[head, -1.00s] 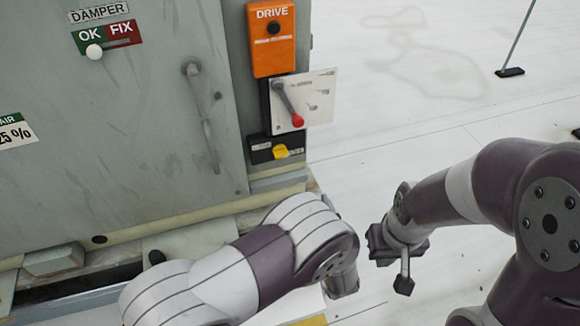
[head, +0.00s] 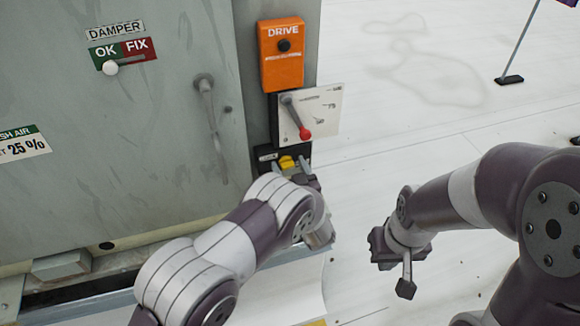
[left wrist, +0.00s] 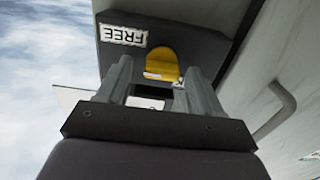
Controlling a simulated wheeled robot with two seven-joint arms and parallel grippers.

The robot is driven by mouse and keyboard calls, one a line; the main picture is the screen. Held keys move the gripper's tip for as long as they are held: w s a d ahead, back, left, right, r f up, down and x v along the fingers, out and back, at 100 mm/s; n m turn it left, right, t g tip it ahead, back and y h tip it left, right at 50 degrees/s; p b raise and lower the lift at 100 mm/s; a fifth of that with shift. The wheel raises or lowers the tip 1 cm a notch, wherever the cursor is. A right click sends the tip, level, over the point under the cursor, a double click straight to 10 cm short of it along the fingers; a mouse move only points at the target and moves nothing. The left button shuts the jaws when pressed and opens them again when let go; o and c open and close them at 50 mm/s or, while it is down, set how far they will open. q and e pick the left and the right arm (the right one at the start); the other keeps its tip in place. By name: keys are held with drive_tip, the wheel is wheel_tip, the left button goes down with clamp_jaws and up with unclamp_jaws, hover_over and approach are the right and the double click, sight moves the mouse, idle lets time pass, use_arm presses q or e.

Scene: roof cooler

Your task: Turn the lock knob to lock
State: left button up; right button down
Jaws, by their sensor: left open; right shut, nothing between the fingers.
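The yellow lock knob (head: 287,163) sits on a small black box (head: 266,155) low on the right edge of the grey cabinet. In the left wrist view the knob (left wrist: 161,62) shows between and just beyond my fingers, beside a label reading FREE (left wrist: 123,35). My left gripper (head: 292,170) is open, with a finger to each side of the knob; I cannot tell whether either touches it. It also shows in the left wrist view (left wrist: 158,88). My right gripper (head: 405,285) is shut and empty, low over the white roof, away from the cabinet.
Above the knob are a lever with a red tip (head: 304,132) on a white plate and an orange DRIVE box (head: 282,55). A long door handle (head: 212,125) and a DAMPER slider (head: 110,68) are on the cabinet door (head: 165,130). The roof (head: 420,110) to the right is mostly clear.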

use_arm(q)
drive_tip(key=c, duration=1.1)
drive_tip(key=shift+o, duration=0.2)
drive_tip(key=n+b, duration=0.2)
drive_tip(key=shift+a+f+b, duration=0.1)
drive_tip(key=shift+f+b, duration=0.1)
drive_tip(key=shift+b, duration=0.1)
drive_tip(key=shift+s+a+f+n+b, duration=0.1)
drive_tip(key=shift+n+b, duration=3.85)
drive_tip(key=shift+b, duration=1.3)
drive_tip(key=shift+s+a+f+n+b, duration=0.1)
drive_tip(key=shift+n+b, duration=3.85)
drive_tip(key=shift+b, duration=1.25)
drive_tip(key=shift+r, duration=0.1)
